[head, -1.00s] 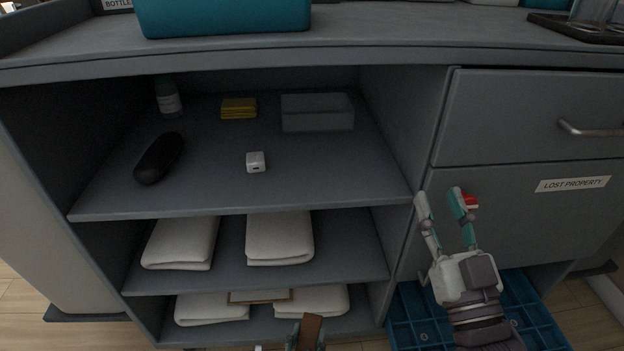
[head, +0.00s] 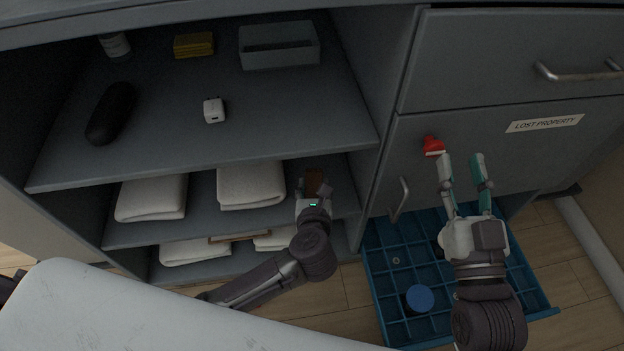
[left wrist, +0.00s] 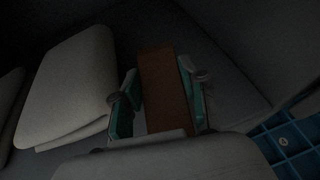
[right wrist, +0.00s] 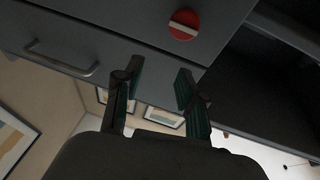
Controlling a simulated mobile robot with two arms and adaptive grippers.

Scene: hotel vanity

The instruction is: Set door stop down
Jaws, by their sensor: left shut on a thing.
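The door stop (head: 314,179) is a brown wooden block. My left gripper (head: 313,192) is shut on it in front of the middle shelf, right of the folded towels. In the left wrist view the door stop (left wrist: 162,85) stands out lengthwise between the two fingers (left wrist: 160,100), over the dark shelf. Whether it touches the shelf, I cannot tell. My right gripper (head: 463,163) is open and empty in front of the lower cabinet door; its spread fingers (right wrist: 155,90) also show in the right wrist view.
Folded towels (head: 252,184) lie on the middle and lower shelves. A white charger (head: 214,110), black case (head: 111,113) and grey bin (head: 279,46) sit on the upper shelf. A red knob-like thing (head: 433,146) is by my right fingertips. A blue divided tray (head: 375,264) lies below.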

